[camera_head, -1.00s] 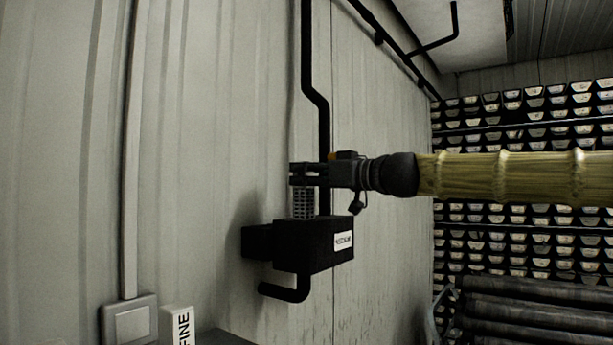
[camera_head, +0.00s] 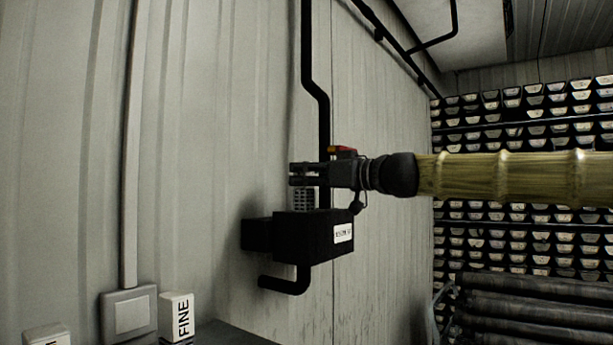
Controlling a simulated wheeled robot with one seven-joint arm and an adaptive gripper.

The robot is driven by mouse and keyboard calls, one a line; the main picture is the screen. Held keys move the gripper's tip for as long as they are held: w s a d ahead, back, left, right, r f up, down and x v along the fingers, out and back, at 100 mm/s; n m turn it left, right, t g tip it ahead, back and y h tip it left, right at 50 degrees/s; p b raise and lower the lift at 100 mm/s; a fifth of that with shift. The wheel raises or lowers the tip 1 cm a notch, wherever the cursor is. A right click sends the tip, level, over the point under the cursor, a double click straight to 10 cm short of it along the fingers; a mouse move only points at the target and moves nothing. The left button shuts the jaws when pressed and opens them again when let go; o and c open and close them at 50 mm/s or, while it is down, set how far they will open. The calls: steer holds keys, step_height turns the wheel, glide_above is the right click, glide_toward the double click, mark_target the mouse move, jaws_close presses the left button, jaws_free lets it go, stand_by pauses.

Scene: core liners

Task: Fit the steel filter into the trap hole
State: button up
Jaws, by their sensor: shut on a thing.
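The steel filter (camera_head: 304,198) is a grey perforated piece held upright below my gripper (camera_head: 303,174). My gripper is shut on its top, reaching in from the right. The filter's lower part is hidden by the black trap box (camera_head: 305,238), which is fixed to the wall and has a white label. The filter seems to be partly down in the top of the box. The trap hole itself is hidden from this angle, so I cannot tell how well the filter is seated.
A black pipe (camera_head: 316,80) runs down the wall behind my gripper. A white block marked FINE (camera_head: 177,316) stands at the lower left beside a wall switch (camera_head: 130,315). Racks of core trays (camera_head: 525,240) and stacked dark tubes (camera_head: 535,310) fill the right.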

mark_target(311, 198)
steer(key=shift+f+b, duration=2.55)
steer(key=o, duration=1.3)
steer(key=v, duration=1.2)
